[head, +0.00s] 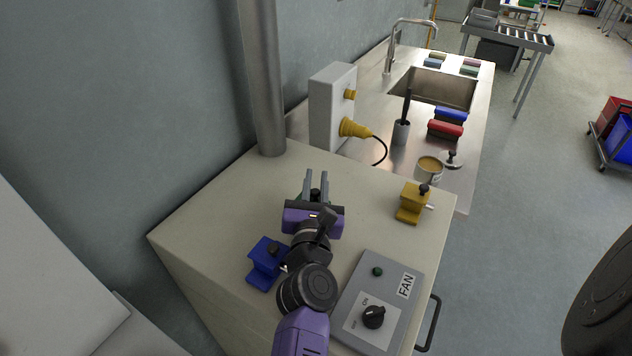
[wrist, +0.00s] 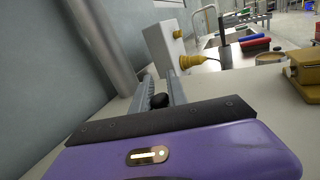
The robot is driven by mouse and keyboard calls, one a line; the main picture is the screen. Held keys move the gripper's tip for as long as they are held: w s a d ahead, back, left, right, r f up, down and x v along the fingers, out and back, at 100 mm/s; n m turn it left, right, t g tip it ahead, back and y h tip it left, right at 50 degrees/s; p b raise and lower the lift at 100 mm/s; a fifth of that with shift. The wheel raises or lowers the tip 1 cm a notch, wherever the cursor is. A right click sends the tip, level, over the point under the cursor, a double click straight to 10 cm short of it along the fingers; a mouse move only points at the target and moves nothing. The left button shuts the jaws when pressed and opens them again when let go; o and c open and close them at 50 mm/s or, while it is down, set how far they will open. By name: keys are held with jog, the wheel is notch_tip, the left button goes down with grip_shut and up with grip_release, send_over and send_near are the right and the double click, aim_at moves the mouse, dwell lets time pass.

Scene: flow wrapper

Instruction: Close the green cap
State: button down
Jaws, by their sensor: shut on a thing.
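My gripper (head: 316,178) is over the back middle of the beige cabinet top, its two grey fingers pointing away from me. The fingers are shut on a black knob (head: 315,193). A small patch of green (head: 298,197), apparently the green cap, shows just left of the fingers; the rest is hidden by my gripper. In the wrist view the knob (wrist: 159,100) sits between the fingers (wrist: 161,90), and no green is visible there. I cannot tell the cap's angle.
A blue block with a black knob (head: 266,264) stands left of my arm, and a yellow one (head: 411,204) stands to the right. A grey FAN switch box (head: 377,302) lies at the front right. A metal pipe (head: 262,80) rises at the cabinet's back corner.

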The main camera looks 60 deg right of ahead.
jog(key=shift+w, duration=0.1)
jog(key=c, duration=1.3)
grip_release()
jog(key=shift+r, duration=0.15)
jog(key=shift+r+p, duration=5.7)
jog(key=shift+r, duration=4.15)
jog(key=shift+a, duration=0.1)
